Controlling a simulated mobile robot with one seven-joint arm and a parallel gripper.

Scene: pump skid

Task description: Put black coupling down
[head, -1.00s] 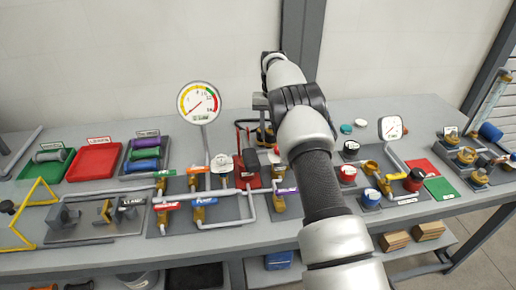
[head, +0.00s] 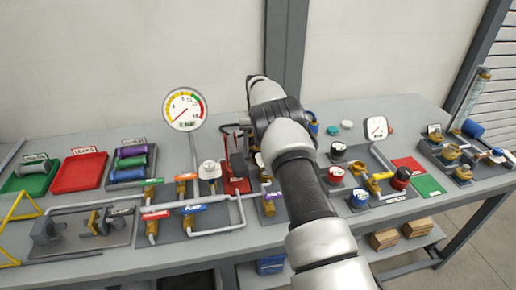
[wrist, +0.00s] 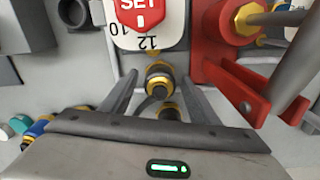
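In the wrist view, my gripper (wrist: 160,88) has its two grey fingers apart, with visible gaps to what shows between them. Two dark fittings with brass-yellow rings (wrist: 158,78) show between and beyond the fingers, one above the other; I cannot tell if either is the black coupling. In the head view, my arm hides the gripper and the spot beneath it. No black coupling is clearly identifiable. A dark tray (head: 113,184) at left holds purple, green and blue couplings (head: 128,162). A green tray (head: 22,182) holds a grey-green one.
A red stand (wrist: 215,50) is close to the right finger, with a grey rod across it. The red tray (head: 80,173) is empty. A tall gauge (head: 184,110), pipes and valves (head: 190,210) crowd the bench middle.

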